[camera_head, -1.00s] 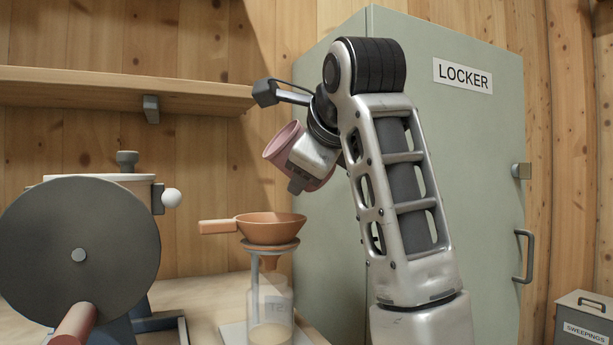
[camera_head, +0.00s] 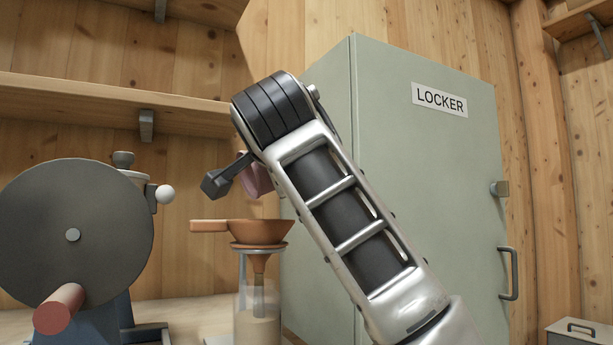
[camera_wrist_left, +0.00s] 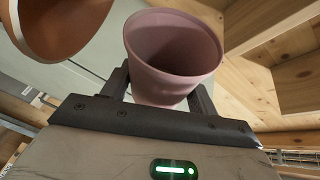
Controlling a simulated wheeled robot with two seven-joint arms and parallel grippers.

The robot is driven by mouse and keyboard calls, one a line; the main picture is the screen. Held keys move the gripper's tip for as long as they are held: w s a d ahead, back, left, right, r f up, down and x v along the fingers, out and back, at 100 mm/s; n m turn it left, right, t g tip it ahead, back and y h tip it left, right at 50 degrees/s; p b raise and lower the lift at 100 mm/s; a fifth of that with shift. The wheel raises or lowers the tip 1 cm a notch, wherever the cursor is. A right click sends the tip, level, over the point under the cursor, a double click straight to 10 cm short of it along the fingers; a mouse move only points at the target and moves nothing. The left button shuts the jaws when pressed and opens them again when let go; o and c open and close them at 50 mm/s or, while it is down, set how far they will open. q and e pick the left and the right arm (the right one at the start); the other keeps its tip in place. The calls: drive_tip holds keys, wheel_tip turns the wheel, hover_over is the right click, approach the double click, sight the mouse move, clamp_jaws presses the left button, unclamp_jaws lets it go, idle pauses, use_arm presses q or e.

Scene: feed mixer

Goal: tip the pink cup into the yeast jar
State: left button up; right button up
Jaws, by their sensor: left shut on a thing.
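The pink cup (camera_head: 257,178) is in my left gripper, just above the orange-brown funnel (camera_head: 258,233); my arm hides most of the cup in the head view. In the left wrist view the cup (camera_wrist_left: 174,58) sits between both fingers of my left gripper (camera_wrist_left: 160,84), which is shut on it. Its open mouth shows plain pink inner walls there, and the funnel bowl (camera_wrist_left: 66,28) is close beside it. A clear glass jar (camera_head: 257,328) stands under the funnel and holds beige matter; its label is not readable. My right gripper is not in view.
A machine with a large grey wheel (camera_head: 75,225) and a red handle (camera_head: 60,309) stands at left. A green locker (camera_head: 430,200) is behind my arm at right. A wooden shelf (camera_head: 100,102) runs along the wall above. A grey bin (camera_head: 577,333) is at lower right.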

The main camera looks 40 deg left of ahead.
use_arm(q)
drive_tip(key=shift+s+a+r+n, duration=0.15)
drive_tip(key=shift+s+n, duration=0.1)
drive_tip(key=shift+n, duration=0.25)
drive_tip(key=m+g+p, duration=0.1)
drive_tip(key=w+m+p, duration=0.1)
drive_tip(key=m+p, duration=0.1)
drive_tip(key=w+d+m+g+h+p, duration=0.1)
drive_tip(key=m+p, duration=0.1)
drive_tip(key=shift+w+r+g, duration=0.15)
drive_tip(key=shift+r+g, duration=0.15)
drive_tip(key=shift+r, duration=0.05)
drive_tip(key=shift+w+f+m+g, duration=0.2)
drive_tip(key=shift+m+g, duration=0.1)
drive_tip(key=shift+m, duration=0.2)
drive_tip(key=shift+f+m, duration=0.3)
